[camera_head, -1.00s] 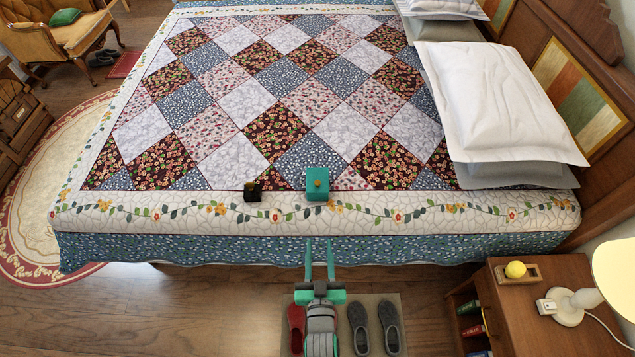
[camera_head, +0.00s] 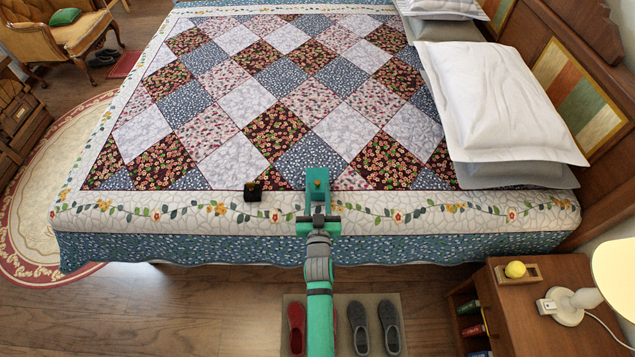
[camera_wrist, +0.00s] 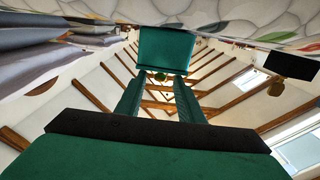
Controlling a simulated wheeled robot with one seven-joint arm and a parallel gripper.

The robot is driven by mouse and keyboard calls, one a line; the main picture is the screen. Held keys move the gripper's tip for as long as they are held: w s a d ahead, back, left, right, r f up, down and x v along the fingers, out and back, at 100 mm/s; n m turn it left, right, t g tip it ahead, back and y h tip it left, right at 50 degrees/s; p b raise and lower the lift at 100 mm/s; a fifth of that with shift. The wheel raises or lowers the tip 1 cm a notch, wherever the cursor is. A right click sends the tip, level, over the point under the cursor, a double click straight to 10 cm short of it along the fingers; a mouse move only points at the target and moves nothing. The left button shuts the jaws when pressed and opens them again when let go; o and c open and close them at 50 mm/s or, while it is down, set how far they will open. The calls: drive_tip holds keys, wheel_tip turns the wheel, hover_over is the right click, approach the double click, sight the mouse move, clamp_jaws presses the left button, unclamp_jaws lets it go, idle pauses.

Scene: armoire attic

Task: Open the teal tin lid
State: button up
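The teal tin (camera_head: 317,176) is a small box with a gold knob (camera_head: 317,183) on top, standing on the bed's near edge. In the wrist view the tin (camera_wrist: 165,48) appears upside down beyond my fingertips. Its knob (camera_wrist: 160,77) shows between the two fingers in that picture. My gripper (camera_head: 317,196) is at the tin's near side, with its fingers apart and nothing held. The wrist view also shows the gripper (camera_wrist: 159,82) open. Whether the fingers touch the tin or knob I cannot tell. The lid looks closed.
A small black box (camera_head: 253,192) with a gold knob stands left of the tin on the quilted bed (camera_head: 450,222). Pillows (camera_head: 500,105) lie at the right. A nightstand (camera_head: 520,320) with a lamp stands at the lower right. Slippers lie on the floor below.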

sight(317, 185)
drive_tip(key=shift+w, duration=1.75)
clamp_jaws()
